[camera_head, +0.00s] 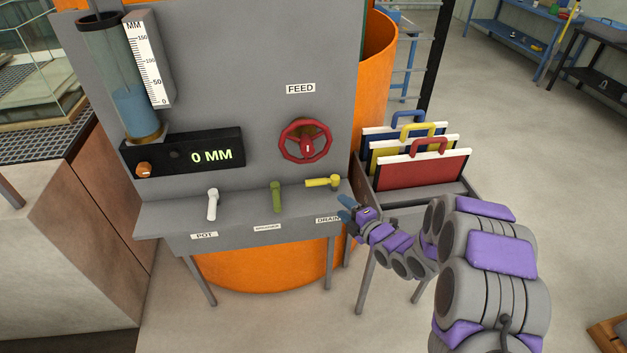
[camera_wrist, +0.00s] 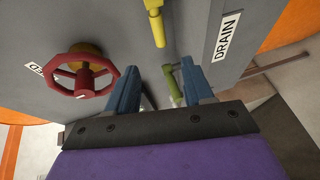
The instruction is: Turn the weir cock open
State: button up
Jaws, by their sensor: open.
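Three cocks stand on the grey panel's ledge in the head view. A white cock (camera_head: 212,204) is above the POT label, and a green cock (camera_head: 276,197) is in the middle, above a label (camera_head: 267,227) too small to read. A yellow cock (camera_head: 323,182) by the DRAIN label has its handle pointing left. I cannot read which one is marked weir. My gripper (camera_head: 347,208) is open and empty, just right of the ledge near DRAIN. In the wrist view the green cock (camera_wrist: 173,87) shows between my blue fingers, farther off, and the yellow cock (camera_wrist: 155,22) is at the top.
A red FEED handwheel (camera_head: 306,141) is on the panel above the yellow cock. A display (camera_head: 205,156) reads 0 MM beside a water gauge tube (camera_head: 125,90). A rack with red, yellow and blue boards (camera_head: 423,171) stands right of the panel.

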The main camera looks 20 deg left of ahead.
aim_at(314, 183)
jog(key=b+x, duration=0.1)
jog(key=x, duration=0.7)
jog(key=b+x, duration=0.1)
jog(key=x, duration=0.8)
jog(key=shift+s+f, duration=0.1)
jog(key=shift+f, duration=0.1)
jog(key=shift+a, duration=0.2)
jog(key=shift+b, duration=0.3)
grip_shut()
